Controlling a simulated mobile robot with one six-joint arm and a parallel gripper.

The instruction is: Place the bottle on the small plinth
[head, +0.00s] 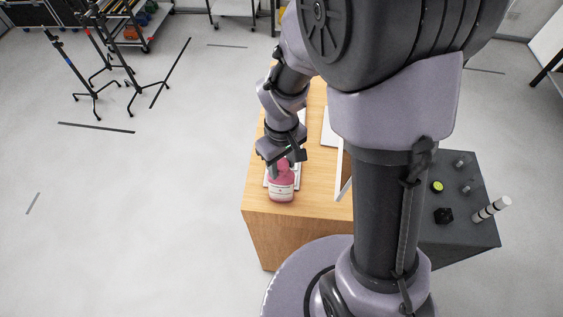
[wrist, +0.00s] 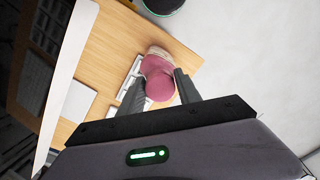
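The bottle (head: 282,186) is pink with a white label and looks upright at the near left end of the wooden table. My gripper (head: 283,163) is directly above it, pointing down around its narrow top. In the wrist view the bottle (wrist: 159,68) is seen from its top end, between the two dark fingers of my gripper (wrist: 159,82). The fingers lie close on both sides, but I cannot tell whether they press on it. I cannot tell whether its base touches the surface. A pale slotted piece (wrist: 131,76) lies beside the bottle. I cannot clearly make out the small plinth.
The wooden table (head: 315,206) has a white upright panel (head: 344,173) right of the bottle. A dark side table (head: 470,220) holds a white-banded cylinder (head: 492,208), a yellow-green round item (head: 437,187) and a black block (head: 443,215).

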